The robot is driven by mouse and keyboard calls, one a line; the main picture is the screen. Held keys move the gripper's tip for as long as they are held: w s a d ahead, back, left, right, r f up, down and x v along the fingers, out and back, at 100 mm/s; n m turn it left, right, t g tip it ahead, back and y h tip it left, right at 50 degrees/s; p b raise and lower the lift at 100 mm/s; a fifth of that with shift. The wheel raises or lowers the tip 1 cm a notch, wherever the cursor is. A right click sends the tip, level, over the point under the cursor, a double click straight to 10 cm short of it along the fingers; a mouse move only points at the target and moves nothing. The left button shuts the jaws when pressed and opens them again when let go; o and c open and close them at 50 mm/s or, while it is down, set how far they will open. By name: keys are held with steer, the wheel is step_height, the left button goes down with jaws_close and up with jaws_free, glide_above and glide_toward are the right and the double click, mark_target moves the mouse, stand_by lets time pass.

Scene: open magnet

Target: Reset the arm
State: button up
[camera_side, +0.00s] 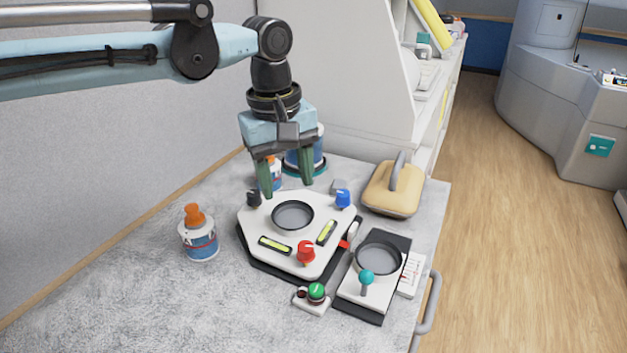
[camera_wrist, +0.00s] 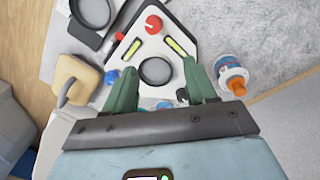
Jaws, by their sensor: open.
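My gripper (camera_side: 286,183) hangs above the back edge of a white device plate (camera_side: 265,222) on the grey table. Its two green fingers are apart with nothing between them. The wrist view shows my gripper (camera_wrist: 162,92) spread over the plate (camera_wrist: 182,55). The plate carries a round grey dish (camera_side: 293,215), two yellow level vials, a red knob (camera_side: 306,252), a blue knob (camera_side: 343,197) and a black knob (camera_side: 254,198). I cannot tell whether the fingers touch anything.
An orange-capped bottle (camera_side: 199,236) stands left of the plate. More bottles stand behind my gripper. A tan block with a grey handle (camera_side: 392,190) is at the back right. A second dish unit (camera_side: 378,256) and a green button box (camera_side: 314,297) are at the front right. The front left table is clear.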

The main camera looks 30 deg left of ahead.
steer(key=s+a+f+m+t, duration=0.2)
steer(key=s+a+m, duration=0.3)
steer(key=a, duration=0.4)
steer(key=s+a+f+m+t, duration=0.3)
steer(key=s+a+m+t, duration=0.1)
steer(key=s+a, duration=0.3)
steer(key=shift+s+a+f+m, duration=0.3)
steer(key=shift+a+m, duration=0.4)
steer(key=shift+a, duration=0.5)
steer(key=shift+r, duration=0.15)
